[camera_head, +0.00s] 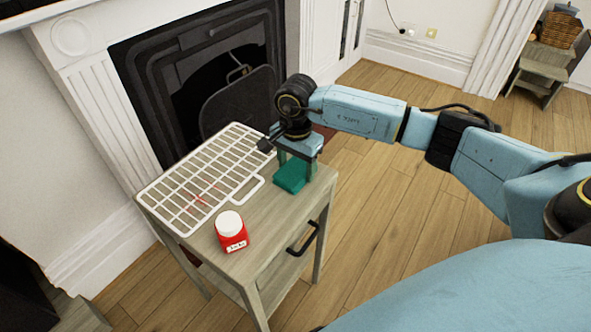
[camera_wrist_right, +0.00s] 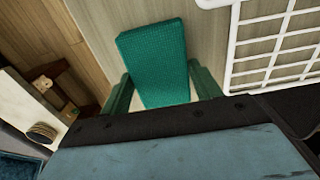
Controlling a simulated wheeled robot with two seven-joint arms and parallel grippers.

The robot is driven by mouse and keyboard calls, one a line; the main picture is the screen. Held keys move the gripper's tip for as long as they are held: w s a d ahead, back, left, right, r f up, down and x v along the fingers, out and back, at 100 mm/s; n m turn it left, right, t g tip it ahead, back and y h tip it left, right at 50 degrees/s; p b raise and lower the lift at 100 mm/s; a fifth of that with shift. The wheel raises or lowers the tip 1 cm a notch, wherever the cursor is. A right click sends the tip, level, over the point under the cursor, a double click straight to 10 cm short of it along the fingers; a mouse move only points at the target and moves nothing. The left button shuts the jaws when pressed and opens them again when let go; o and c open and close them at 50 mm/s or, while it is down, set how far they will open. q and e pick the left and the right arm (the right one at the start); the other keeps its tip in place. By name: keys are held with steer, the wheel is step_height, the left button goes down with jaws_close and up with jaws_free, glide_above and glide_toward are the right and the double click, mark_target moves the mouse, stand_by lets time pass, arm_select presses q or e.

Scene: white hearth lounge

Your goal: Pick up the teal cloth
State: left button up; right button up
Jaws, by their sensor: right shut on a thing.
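The teal cloth (camera_head: 291,176) is a small folded block at the right back part of the small wooden table (camera_head: 270,220). It also shows in the right wrist view (camera_wrist_right: 153,62), upper middle. My right gripper (camera_head: 296,158) points down at the cloth from above. Its two green fingers (camera_wrist_right: 162,92) lie on either side of the cloth, and it is shut on the cloth. I cannot tell whether the cloth is clear of the tabletop. My left gripper is not in view.
A white wire rack (camera_head: 205,180) lies on the table, left of the cloth. A red jar with a white lid (camera_head: 231,231) stands at the table's front. The fireplace (camera_head: 200,70) is behind the table. Open wooden floor (camera_head: 400,200) lies to the right.

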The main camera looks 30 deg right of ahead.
mark_target(296, 168)
steer(key=shift+r, duration=0.25)
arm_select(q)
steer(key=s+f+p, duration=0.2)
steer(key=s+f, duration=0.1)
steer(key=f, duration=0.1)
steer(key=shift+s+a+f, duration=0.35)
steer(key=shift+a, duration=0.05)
arm_select(e)
step_height(296, 168, up, 10)
steer(key=shift+f, duration=0.2)
